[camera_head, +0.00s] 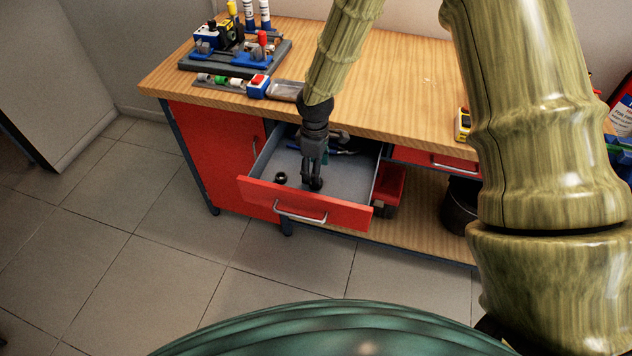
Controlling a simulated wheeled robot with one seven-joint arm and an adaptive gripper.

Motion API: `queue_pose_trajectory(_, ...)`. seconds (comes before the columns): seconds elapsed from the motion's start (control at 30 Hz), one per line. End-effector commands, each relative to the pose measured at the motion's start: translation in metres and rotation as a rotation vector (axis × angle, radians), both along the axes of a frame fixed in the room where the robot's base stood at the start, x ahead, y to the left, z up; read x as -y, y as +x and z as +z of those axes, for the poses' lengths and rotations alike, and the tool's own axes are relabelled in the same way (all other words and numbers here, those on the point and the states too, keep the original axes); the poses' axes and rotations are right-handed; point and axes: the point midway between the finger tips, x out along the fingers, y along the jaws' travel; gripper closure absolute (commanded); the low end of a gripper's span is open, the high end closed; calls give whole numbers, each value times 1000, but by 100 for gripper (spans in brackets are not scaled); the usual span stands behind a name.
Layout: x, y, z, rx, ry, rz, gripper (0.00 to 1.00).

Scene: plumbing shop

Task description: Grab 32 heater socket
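A red-fronted drawer (262,193) with a grey inside is pulled out of the workbench. My gripper (313,182) points down into it, near its front wall. Its fingertips are at or beside a small dark round piece, which they partly hide. Whether the fingers are closed on that piece is too small to tell. Another small black ring-like piece (281,177) lies in the drawer to the left, apart from my gripper. I cannot read a size on either piece, so I cannot tell which is the 32 heater socket.
Blue-handled tools (345,151) lie at the drawer's back. The wooden bench top (400,95) holds a dark tool tray (228,62) at left and a yellow device (463,124) at right.

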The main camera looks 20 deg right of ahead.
Motion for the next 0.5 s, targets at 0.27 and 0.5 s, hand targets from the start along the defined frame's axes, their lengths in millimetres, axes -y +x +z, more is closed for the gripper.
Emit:
queue_pose_trajectory(0.27,3,1,-24,-2,-1,-2,38)
queue_pose_trajectory(0.5,3,2,-46,-1,-1,-2,38)
